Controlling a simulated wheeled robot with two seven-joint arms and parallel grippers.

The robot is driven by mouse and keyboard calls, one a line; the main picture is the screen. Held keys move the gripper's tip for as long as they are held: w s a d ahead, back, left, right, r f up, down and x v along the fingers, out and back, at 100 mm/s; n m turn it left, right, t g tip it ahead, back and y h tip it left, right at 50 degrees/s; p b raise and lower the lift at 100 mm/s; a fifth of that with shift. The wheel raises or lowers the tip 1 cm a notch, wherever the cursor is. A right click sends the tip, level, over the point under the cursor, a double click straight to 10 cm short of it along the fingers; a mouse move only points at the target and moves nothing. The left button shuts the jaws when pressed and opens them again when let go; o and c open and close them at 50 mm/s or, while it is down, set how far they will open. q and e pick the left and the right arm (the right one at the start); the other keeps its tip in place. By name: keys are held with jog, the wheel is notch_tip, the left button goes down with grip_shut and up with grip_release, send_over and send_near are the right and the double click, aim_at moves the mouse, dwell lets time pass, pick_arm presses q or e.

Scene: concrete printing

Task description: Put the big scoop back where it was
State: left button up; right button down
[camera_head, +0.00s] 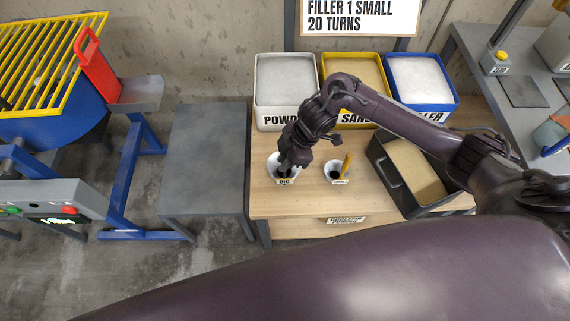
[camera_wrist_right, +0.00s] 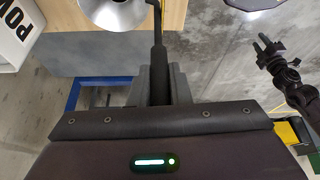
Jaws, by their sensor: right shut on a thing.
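My right gripper (camera_head: 286,164) is over the white holder labelled BIG (camera_head: 285,180) on the wooden table. It is shut on the dark handle of the big scoop (camera_wrist_right: 158,62), which runs up to the top edge of the wrist view. The scoop's bowl is hidden in the head view, so I cannot tell how deep it sits in the holder. A round metallic shape (camera_wrist_right: 112,12) shows beside the handle. My left gripper (camera_wrist_right: 264,46) is small at the right of the wrist view; its jaw opening is unclear.
Behind are the powder bin (camera_head: 284,120), sand bin (camera_head: 355,117) and blue filler bin (camera_head: 453,105). A dark box (camera_head: 392,182) stands farther right. A grey table (camera_head: 205,150) at left is bare.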

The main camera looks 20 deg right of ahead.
notch_tip(320, 180, down, 3)
jog(key=shift+f, duration=0.15)
jog(key=shift+f, duration=0.15)
jog(key=c, duration=1.3)
grip_release()
jog(key=shift+c, duration=0.2)
jog(key=shift+r, duration=0.3)
jog(key=b+v, duration=0.1)
jog(key=v, duration=1)
jog(key=shift+d+r+b, duration=0.15)
jog(key=shift+r+b, duration=0.15)
jog(key=shift+r, duration=0.05)
